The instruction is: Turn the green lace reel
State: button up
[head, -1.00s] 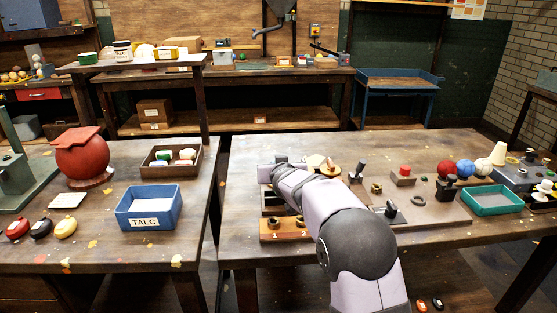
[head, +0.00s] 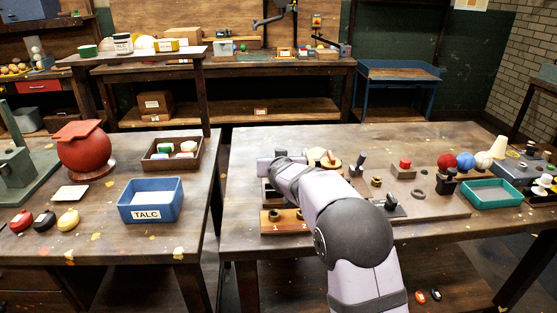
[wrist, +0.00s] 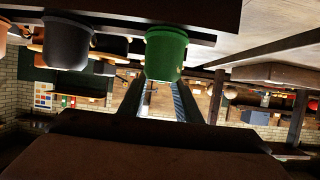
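The green lace reel (wrist: 167,52) shows in the wrist view at the top middle, just beyond my gripper. My gripper (wrist: 158,88) is open, with its two dark fingers apart and a clear gap between them. The fingertips come close to the reel's near end; I cannot tell whether they touch it. A dark grey reel (wrist: 68,42) is to the left of the green one, with a brown-orange piece between them. In the head view my arm hides the green reel and the fingers.
In the head view, a wooden block (head: 286,222) and a dark tray lie beside my arm on the right bench (head: 420,240). To the right are a red ball (head: 446,161), a blue ball (head: 465,161) and a green tray (head: 490,194). A blue TALC box (head: 151,199) stands on the left bench.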

jog(key=shift+s, duration=0.1)
jog(key=shift+v, duration=3.6)
jog(key=shift+s+d+r, duration=0.1)
jog(key=shift+d+r, duration=0.2)
jog(key=shift+d, duration=0.15)
jog(key=s+d+f+m+g+y+p, duration=0.1)
jog(key=s+d+f+g+p, duration=0.25)
jog(key=s, duration=0.75)
jog(key=s+d+f+m+g+p, duration=0.2)
jog(key=s+d+f+g, duration=0.3)
jog(key=s, duration=0.7)
jog(key=s+a+f+n+g+b, duration=0.1)
jog(key=s+f+n+g+b, duration=0.15)
jog(key=s+f, duration=0.6)
jog(key=s+f+n+g+b, duration=0.1)
jog(key=s+f+g+b, duration=0.3)
jog(key=s, duration=0.7)
notch_tip(320, 180, up, 16)
jog(key=t+p, duration=0.1)
jog(key=p, duration=1.5)
jog(key=shift+w+a+h+p, duration=0.15)
jog(key=shift+w+h+p, duration=0.15)
jog(key=shift+w+h, duration=0.15)
